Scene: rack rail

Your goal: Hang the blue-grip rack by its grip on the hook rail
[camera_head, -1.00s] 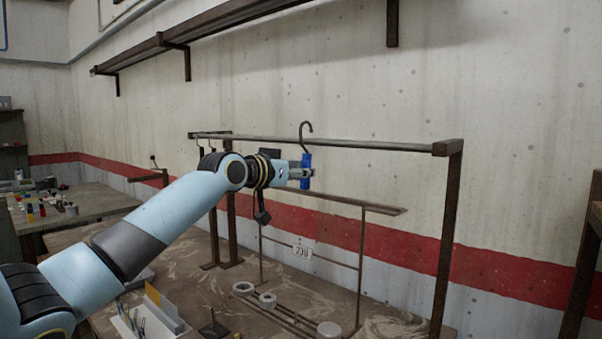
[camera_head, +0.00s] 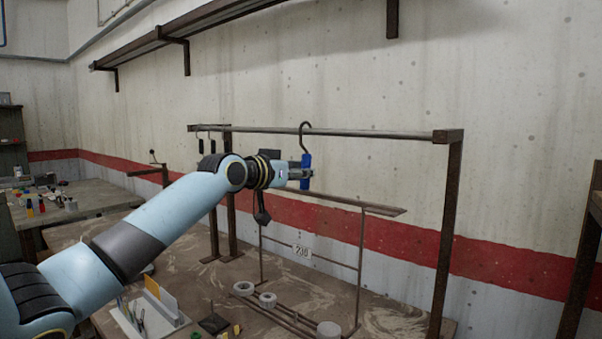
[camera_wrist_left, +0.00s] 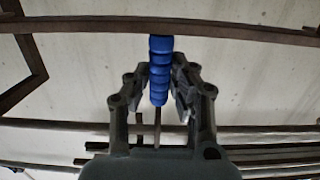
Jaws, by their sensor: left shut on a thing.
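My right gripper is not in view.
Dark posts (camera_head: 448,230) carry the rail over the workbench. Small dark hooked items (camera_head: 201,146) hang at the rail's left end. A tool tray (camera_head: 150,312) stands on the bench at left. Much of the rail right of the hook is bare. A wall shelf (camera_head: 155,42) is above.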

